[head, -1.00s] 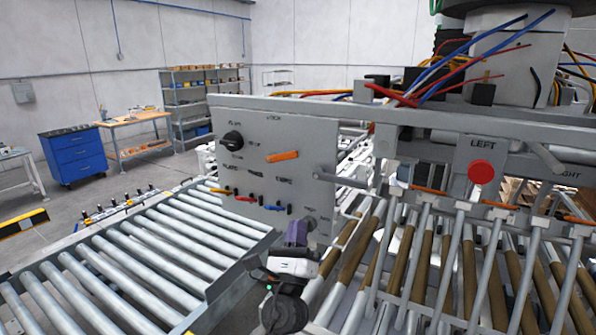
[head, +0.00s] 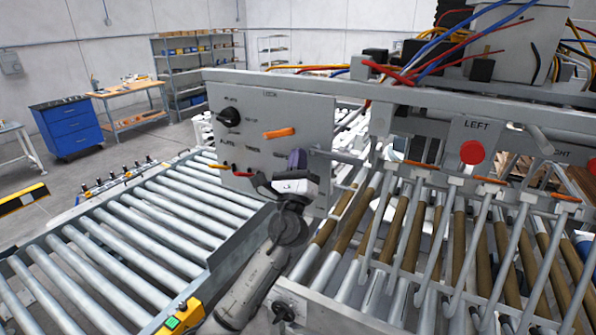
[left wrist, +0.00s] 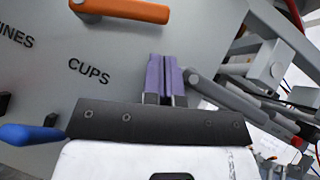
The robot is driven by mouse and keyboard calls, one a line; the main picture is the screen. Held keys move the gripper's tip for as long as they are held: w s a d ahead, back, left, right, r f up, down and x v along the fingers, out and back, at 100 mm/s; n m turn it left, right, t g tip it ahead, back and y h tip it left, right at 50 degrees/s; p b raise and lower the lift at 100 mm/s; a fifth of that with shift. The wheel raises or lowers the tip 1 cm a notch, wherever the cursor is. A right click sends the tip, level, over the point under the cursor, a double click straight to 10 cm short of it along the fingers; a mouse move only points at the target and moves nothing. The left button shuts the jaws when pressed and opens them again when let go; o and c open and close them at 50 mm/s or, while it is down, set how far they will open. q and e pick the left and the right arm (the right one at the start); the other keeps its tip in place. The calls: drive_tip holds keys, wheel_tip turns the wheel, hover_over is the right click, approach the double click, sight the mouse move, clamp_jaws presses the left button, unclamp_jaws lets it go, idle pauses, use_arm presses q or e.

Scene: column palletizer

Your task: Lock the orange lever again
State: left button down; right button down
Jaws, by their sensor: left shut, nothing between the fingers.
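The orange lever (head: 280,133) sits on the grey control panel (head: 222,101) and lies nearly level, tilted slightly up to the right. My left gripper (head: 297,158) has purple fingers, shut and empty, in front of the panel, below and right of the lever. In the left wrist view the fingers (left wrist: 166,60) are pressed together, apart from the lever. My right gripper is in neither current view.
A black rotary knob (head: 229,116) is on the panel's upper left. A blue handle (left wrist: 30,134) is left of my gripper in the wrist view. A grey bar (left wrist: 225,95) projects to the right. A red button (head: 472,152) sits under LEFT. Roller conveyors (head: 130,235) lie below.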

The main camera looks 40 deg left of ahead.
sight(278, 134)
use_arm(q)
drive_tip(key=shift+s+a+r+p, duration=0.1)
drive_tip(key=shift+a+r+p, duration=0.2)
drive_tip(key=shift+r, duration=0.35)
drive_tip(key=shift+s+a+r+p, duration=0.15)
drive_tip(key=shift+r+p, duration=0.15)
drive_tip(key=shift+r, duration=0.35)
drive_tip(key=shift+w, duration=0.1)
